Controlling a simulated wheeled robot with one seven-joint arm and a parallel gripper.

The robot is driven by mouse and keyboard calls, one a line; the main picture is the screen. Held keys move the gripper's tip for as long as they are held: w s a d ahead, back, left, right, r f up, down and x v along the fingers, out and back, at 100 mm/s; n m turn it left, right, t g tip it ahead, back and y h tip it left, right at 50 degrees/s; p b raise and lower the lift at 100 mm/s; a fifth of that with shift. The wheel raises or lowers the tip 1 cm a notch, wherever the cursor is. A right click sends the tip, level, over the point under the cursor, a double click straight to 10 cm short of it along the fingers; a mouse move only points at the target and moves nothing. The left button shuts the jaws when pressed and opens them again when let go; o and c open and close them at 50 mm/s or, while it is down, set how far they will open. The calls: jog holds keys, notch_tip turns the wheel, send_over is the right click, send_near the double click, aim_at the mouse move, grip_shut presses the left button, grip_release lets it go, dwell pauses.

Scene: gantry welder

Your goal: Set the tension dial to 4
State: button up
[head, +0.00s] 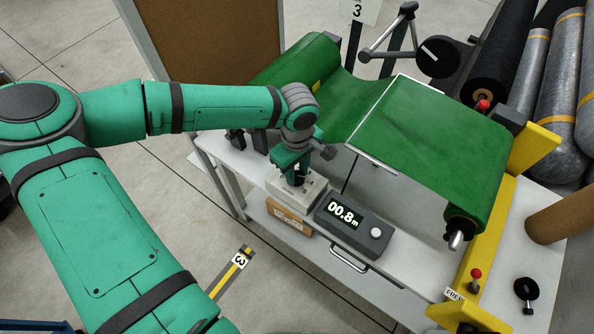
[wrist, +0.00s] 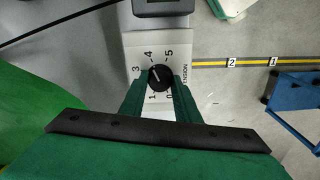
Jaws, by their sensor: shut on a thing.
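The tension dial (wrist: 160,77) is a small black knob on a pale panel (wrist: 130,42) printed with numbers and the word "TENSION". Its white pointer mark slants toward the upper left in the wrist view, apparently between 3 and 4; the exact setting is too small to tell. My gripper (wrist: 161,86) is shut on the knob, with one green finger on each side. The finger at the left hides the area around 2. In the head view my gripper (head: 297,182) reaches down to the pale dial box, and the knob is mostly hidden by the fingers.
A grey counter (head: 352,222) reading "00.8 m" stands right beside the dial box. Green sheet (head: 430,140) runs over the white table behind. A yellow frame (head: 487,250) with a red-knobbed lever stands at the right. Open floor lies in front of the table.

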aim_at(297, 176)
jog(key=o, duration=1)
jog(key=shift+o, duration=0.2)
notch_tip(297, 176, up, 11)
jog(key=shift+f, duration=0.1)
jog(key=shift+s, duration=0.1)
